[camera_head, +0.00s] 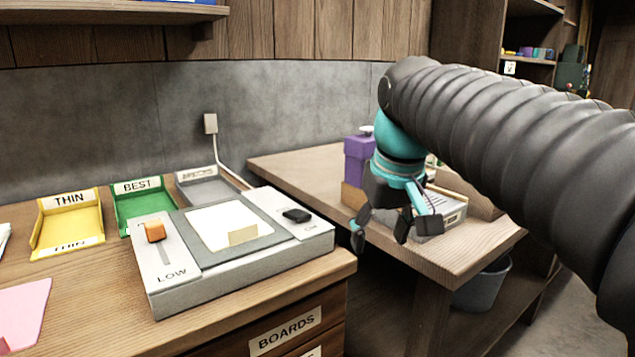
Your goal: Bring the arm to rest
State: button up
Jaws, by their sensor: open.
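My gripper (396,235) is on the right side of the view, at the end of my arm, which reaches in from the right edge. Its dark fingers hang downward and are spread apart. Nothing shows between them. It appears in front of the right-hand wooden table (470,255) and hides part of a grey device (452,215) there. I cannot tell its exact height above the table.
A grey light box (235,277) with an orange slider (155,232) and black switch (296,215) stands on the left bench (110,320). Yellow (68,222), green (139,205) and grey (207,187) trays sit behind. A purple container (357,160) stands near my gripper. A bucket (483,285) is below.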

jog(key=s+d+f+m+t, duration=0.1)
jog(key=s+d+f, duration=0.2)
jog(key=s+f, duration=0.4)
jog(key=s+d+f+m+t, duration=0.1)
jog(key=s+d+f+m, duration=0.1)
jog(key=s+f, duration=0.6)
notch_tip(320, 180, down, 3)
jog(key=shift+d+f+h, duration=0.1)
jog(key=shift+d+h, duration=0.2)
jog(key=shift+d, duration=0.35)
